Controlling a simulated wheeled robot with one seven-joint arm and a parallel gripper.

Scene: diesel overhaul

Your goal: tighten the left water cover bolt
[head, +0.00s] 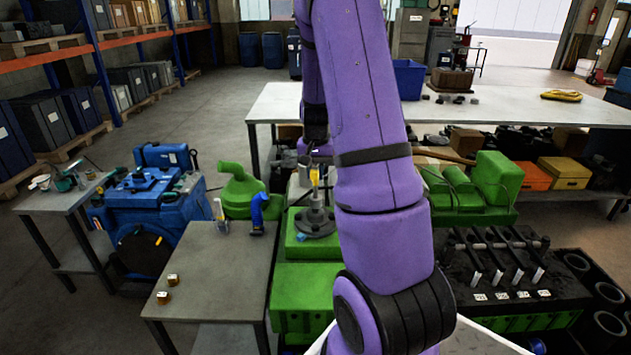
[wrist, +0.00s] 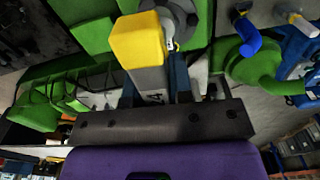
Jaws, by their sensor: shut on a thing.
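My gripper (wrist: 156,84) is shut on a tool with a yellow block end (wrist: 138,38) and a grey body marked "24". In the head view the yellow part of the tool (head: 314,174) stands roughly upright just above a round grey cover (head: 314,222) on the green engine block. The cover also shows partly behind the tool in the wrist view (wrist: 180,14). I cannot tell whether the tool touches a bolt. The left water cover bolt is not clearly made out. My purple arm hides much of the gripper in the head view.
A blue engine (head: 150,195) stands further left. A dark rack of rods (head: 510,270) stands to the right. A long workbench (head: 500,110) is behind.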

